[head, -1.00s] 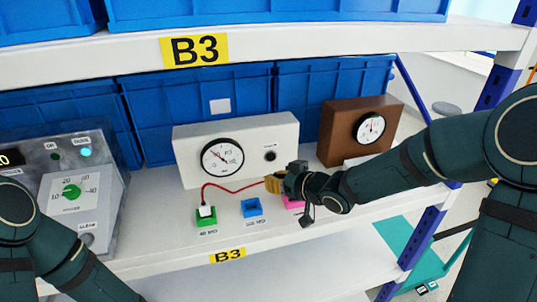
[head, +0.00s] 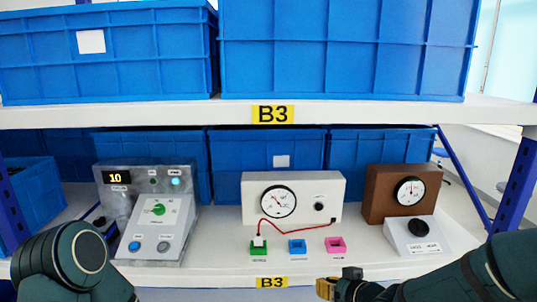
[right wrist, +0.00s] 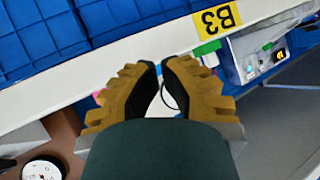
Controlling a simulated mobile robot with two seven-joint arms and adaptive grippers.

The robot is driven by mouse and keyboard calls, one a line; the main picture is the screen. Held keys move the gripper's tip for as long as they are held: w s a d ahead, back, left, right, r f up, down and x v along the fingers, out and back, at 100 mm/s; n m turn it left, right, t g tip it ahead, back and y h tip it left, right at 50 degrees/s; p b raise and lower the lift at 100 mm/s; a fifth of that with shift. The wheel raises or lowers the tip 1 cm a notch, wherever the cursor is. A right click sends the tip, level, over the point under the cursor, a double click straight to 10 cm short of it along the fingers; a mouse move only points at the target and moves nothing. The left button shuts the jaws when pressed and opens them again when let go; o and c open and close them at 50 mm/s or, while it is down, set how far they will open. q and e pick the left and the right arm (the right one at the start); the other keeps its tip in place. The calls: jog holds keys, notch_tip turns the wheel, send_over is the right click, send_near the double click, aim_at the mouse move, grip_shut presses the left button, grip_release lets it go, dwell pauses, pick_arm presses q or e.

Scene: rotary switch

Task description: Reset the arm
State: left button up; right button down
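My right arm reaches in at the lower right of the head view. Its gripper (head: 327,288) hangs in front of the shelf edge, below the pink socket (head: 335,245), touching nothing visible. In the right wrist view the gripper's yellow fingers with black pads (right wrist: 160,72) stand close, with a narrow empty gap between them. My left arm (head: 75,258) shows at the lower left; its gripper is out of view. A white meter box (head: 328,187) stands mid-shelf; its red cable (head: 287,231) runs to a plug in the green socket (head: 259,249).
A grey control panel (head: 128,203) with a green dial and "10" display stands left. A brown meter box (head: 378,193) and a white box with a black knob (head: 418,227) stand right. A blue socket (head: 297,246) sits mid-shelf. Blue crates (head: 340,60) fill the upper shelf (head: 180,117).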

notch_tip(320, 180, down, 9)
jog(key=s+a+m+g, duration=0.2)
pick_arm(q)
jog(key=shift+w+f, duration=0.2)
jog(key=shift+w, duration=0.3)
pick_arm(e)
jog(key=s+a+f+m+g+h, duration=0.2)
jog(key=s+f+g, duration=0.4)
jog(key=s+f, duration=0.9)
jog(key=shift+s+a+m+h, duration=0.15)
jog(key=shift+s+m+h, duration=0.15)
jog(key=shift+s, duration=0.5)
